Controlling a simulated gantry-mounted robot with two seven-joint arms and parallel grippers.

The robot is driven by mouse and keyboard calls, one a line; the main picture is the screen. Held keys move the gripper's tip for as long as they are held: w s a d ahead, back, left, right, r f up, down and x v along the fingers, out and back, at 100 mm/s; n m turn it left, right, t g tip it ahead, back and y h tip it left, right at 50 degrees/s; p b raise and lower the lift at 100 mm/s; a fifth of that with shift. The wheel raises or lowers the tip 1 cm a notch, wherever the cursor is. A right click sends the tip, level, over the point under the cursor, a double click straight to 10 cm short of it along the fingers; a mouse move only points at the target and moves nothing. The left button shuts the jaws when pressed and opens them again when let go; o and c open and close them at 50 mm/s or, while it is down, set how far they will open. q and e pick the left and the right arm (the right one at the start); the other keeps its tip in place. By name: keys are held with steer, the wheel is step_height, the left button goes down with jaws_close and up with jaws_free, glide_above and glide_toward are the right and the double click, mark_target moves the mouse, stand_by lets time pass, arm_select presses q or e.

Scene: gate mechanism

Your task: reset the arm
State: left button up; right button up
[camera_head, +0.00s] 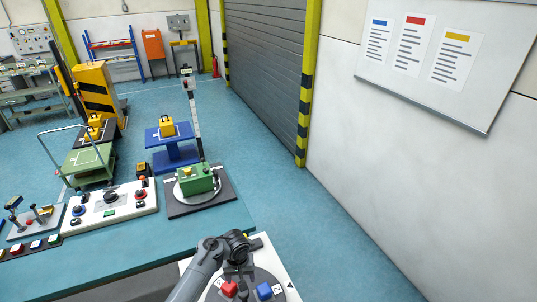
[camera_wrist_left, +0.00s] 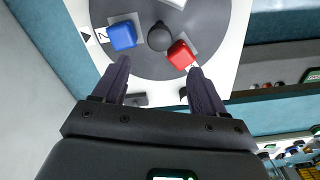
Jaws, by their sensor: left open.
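My left gripper (camera_head: 239,268) reaches in at the bottom centre of the head view, over a white board (camera_head: 286,267) with a dark grey disc. In the left wrist view the gripper (camera_wrist_left: 158,68) is open and empty, its dark fingers apart. Beyond the fingertips on the disc (camera_wrist_left: 105,55) are a blue block (camera_wrist_left: 122,36), a dark round knob (camera_wrist_left: 159,37) and a red block (camera_wrist_left: 180,55). The red block (camera_head: 229,289) and blue block (camera_head: 264,291) also show in the head view. My right gripper is not visible.
A teal table (camera_head: 150,238) carries a white control panel (camera_head: 85,222) with knobs and buttons. Behind it stand a blue stand (camera_head: 175,152), a green cart (camera_head: 88,160) and a yellow cabinet (camera_head: 97,90). A roller shutter (camera_head: 265,60) and white wall are at right. Floor right of the table is clear.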

arm_select(q)
steer(key=s+a+f+m+t, duration=0.1)
steer(key=s+a+f, duration=0.1)
steer(key=s, duration=0.6)
steer(key=s+a+f+m+t, duration=0.1)
steer(key=s+a+f, duration=0.15)
steer(key=s, duration=0.45)
steer(key=s+a+r+m, duration=0.1)
steer(key=s+a+r, duration=0.1)
steer(key=s+r, duration=0.4)
steer(key=s+a+r+t, duration=0.1)
steer(key=s+r, duration=0.6)
steer(key=s, duration=0.7)
steer(key=shift+s+a+m, duration=0.2)
steer(key=shift+a+m, duration=0.2)
steer(key=shift+a, duration=0.35)
